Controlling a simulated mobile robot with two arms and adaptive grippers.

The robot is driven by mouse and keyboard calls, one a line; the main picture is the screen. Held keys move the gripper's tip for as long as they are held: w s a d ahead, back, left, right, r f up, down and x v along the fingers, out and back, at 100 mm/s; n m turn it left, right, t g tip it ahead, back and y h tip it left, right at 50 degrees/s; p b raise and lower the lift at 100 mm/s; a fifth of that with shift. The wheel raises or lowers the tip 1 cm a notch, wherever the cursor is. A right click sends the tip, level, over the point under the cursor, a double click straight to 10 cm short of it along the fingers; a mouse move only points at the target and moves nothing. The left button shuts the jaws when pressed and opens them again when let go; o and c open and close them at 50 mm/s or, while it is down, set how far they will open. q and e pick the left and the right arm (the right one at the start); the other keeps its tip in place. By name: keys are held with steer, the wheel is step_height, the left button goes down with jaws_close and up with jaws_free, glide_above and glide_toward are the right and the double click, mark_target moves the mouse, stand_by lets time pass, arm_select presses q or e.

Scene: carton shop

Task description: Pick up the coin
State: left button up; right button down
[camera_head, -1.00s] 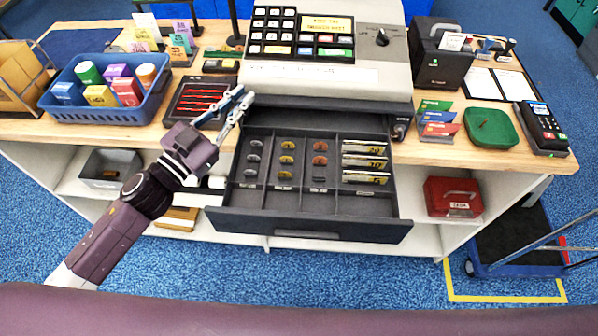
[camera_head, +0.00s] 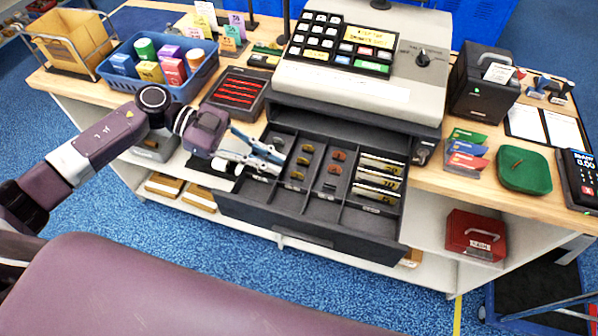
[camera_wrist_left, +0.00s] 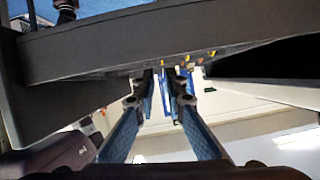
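The open cash drawer (camera_head: 310,235) holds coins in columns. Gold coins (camera_head: 303,160) lie in the second column and copper coins (camera_head: 335,169) in the third. A silver coin (camera_head: 278,142) shows in the left column; the others there are mostly hidden by my gripper. My left gripper (camera_head: 281,165) reaches over the drawer's left column, fingers apart and pointing right. In the left wrist view the fingers (camera_wrist_left: 160,105) are apart with nothing visible between them. I cannot tell whether they touch a coin. My right gripper is not in view.
Banknotes (camera_head: 378,178) fill the drawer's right compartment. The cash register (camera_head: 365,80) stands behind and above the drawer. A blue basket (camera_head: 180,90) and a tray of red items (camera_head: 238,92) are on the counter at left. A green pad (camera_head: 524,171) lies at right.

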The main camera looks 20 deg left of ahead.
mark_target(292, 173)
arm_select(q)
steer(key=p+x, duration=0.2)
steer(key=x, duration=0.2)
steer(key=shift+w+d+f, duration=0.15)
steer(key=shift+w+d, duration=0.05)
steer(key=shift+d+f, duration=0.2)
steer(key=shift+d, duration=0.05)
steer(key=shift+d+f, duration=0.1)
jaws_close()
step_height(292, 173, up, 20)
steer(key=b, duration=0.2)
steer(key=shift+b, duration=0.4)
